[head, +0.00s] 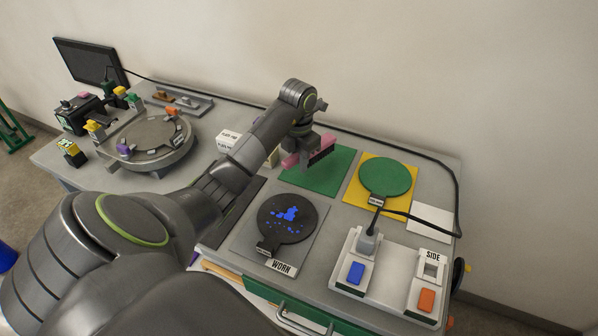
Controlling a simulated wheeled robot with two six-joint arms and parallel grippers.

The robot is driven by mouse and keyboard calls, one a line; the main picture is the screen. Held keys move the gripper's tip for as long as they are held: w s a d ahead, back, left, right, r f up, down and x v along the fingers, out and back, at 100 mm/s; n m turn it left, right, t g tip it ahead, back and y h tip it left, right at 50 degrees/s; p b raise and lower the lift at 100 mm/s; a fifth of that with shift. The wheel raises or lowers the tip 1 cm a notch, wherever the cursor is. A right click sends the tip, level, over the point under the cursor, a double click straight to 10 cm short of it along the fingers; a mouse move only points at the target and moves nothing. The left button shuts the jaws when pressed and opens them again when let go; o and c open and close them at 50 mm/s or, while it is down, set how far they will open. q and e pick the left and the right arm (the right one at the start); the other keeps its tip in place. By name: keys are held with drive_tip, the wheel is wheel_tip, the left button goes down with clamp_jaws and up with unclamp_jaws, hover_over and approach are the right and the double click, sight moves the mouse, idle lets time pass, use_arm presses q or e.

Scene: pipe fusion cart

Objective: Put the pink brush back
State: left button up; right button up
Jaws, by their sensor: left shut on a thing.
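The pink brush (293,159) has a pink body and dark bristles that face to the right. My left gripper (309,147) is shut on it and holds it over the back left part of the green square mat (340,163). The gripper hides part of the brush. I cannot tell whether the brush touches the mat or hangs just above it. My right gripper is not in view.
A black round plate (271,222) with blue specks lies on the "WORN" pad. A green disc (385,177) lies on a yellow mat (356,201). A white tray (391,279) with blue and orange blocks stands at the front right. A black cable crosses the right side.

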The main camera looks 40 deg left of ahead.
sight(299, 179)
use_arm(q)
drive_tip(key=shift+f, duration=2.05)
drive_tip(key=o, duration=1)
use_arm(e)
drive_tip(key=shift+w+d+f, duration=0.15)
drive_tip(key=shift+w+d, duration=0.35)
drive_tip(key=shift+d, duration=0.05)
